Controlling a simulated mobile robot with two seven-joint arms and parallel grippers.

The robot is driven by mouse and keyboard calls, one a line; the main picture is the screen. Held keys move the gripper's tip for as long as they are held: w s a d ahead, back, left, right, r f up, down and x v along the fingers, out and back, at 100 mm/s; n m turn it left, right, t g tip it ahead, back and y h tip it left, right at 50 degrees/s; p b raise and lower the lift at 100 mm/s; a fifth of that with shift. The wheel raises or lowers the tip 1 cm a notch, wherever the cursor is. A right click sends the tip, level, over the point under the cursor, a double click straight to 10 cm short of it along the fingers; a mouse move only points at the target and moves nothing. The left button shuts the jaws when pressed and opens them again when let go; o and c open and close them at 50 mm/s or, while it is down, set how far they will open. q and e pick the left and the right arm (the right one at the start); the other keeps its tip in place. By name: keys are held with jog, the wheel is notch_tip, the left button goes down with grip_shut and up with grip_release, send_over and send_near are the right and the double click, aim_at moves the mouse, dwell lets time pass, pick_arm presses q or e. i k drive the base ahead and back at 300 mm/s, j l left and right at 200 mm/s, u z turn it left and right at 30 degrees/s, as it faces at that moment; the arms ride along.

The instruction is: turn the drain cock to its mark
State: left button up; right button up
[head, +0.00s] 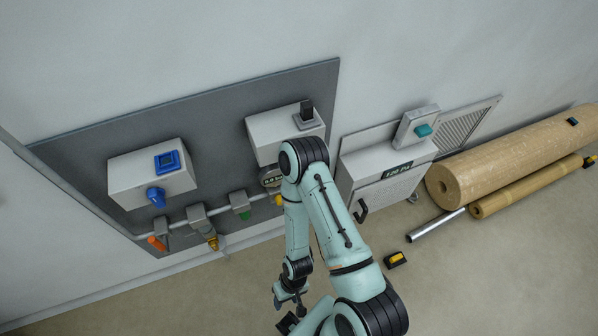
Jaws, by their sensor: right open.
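A pipe (178,226) runs along the bottom of the grey wall panel and carries several small valves. One has an orange handle (157,243), one a yellow tip (212,242), one a green body (240,210), and one a yellow part (278,200) partly behind my right arm. I cannot tell which of them is the drain cock, and no mark is readable. My right gripper (290,304) is open and empty, low in the picture, pointing down over the floor and apart from the pipe. My left gripper is not in view.
A box with blue controls (130,175) and a box with a black switch (265,135) stick out from the panel (80,155). Right of my arm are a white cabinet (375,185), a metal tube (436,226) and large brown rolls (510,155). A yellow-black object (395,259) lies on open floor.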

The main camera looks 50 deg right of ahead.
aim_at(214, 245)
jog(key=k+l+z, duration=0.2)
jog(key=l+z, duration=0.2)
jog(key=k+l+z, duration=0.1)
jog(key=l+z, duration=0.3)
jog(key=j, duration=0.1)
